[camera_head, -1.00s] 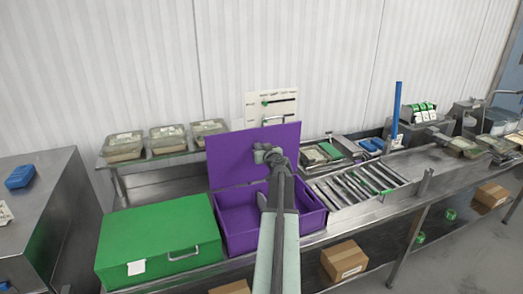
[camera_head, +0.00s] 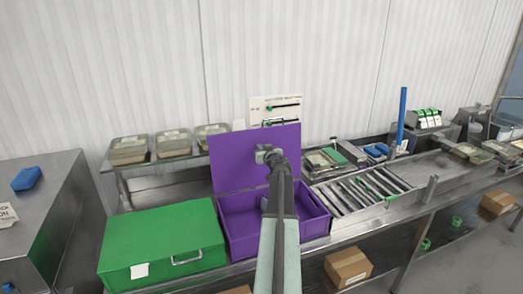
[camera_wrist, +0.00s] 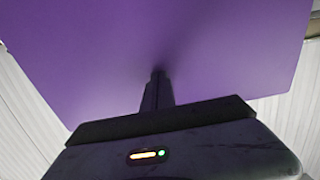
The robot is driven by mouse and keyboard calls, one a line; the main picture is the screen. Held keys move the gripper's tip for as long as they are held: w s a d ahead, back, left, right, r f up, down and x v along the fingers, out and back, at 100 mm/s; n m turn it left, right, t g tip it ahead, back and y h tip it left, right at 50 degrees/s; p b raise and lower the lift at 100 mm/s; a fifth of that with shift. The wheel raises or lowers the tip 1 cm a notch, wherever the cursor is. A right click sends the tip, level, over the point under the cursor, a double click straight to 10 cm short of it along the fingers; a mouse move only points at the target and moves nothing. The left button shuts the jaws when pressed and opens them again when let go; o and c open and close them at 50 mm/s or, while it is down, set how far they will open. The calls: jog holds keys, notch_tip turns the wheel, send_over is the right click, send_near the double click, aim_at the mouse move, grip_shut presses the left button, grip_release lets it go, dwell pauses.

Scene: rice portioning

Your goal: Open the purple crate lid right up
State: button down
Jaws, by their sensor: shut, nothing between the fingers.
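The purple crate (camera_head: 238,238) stands on the steel bench beside a green crate, and I see into its open top. Its purple lid (camera_head: 228,170) stands up at the back edge, about upright. My gripper (camera_head: 262,153) is shut and empty in front of the lid's face, close to it or touching; I cannot tell which. In the wrist view, the lid (camera_wrist: 220,60) fills most of the picture, and my gripper's narrow fingers (camera_wrist: 158,78) point at it. My arm hides part of the crate's interior.
The closed green crate (camera_head: 160,235) with a metal handle stands directly left of the purple one. Rollers (camera_head: 350,195) lie to the right. Several food trays (camera_head: 172,142) sit on a shelf behind. A control panel (camera_head: 276,107) is behind the lid.

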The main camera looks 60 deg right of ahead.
jog(key=shift+x, duration=1.1)
jog(key=shift+s+a, duration=0.1)
jog(key=shift+s, duration=0.05)
jog(key=f+v, duration=0.1)
jog(key=v, duration=0.8)
jog(key=shift+s+a+f, duration=0.2)
jog(key=shift+s+a, duration=0.05)
jog(key=shift+s, duration=0.1)
jog(key=shift+w, duration=0.1)
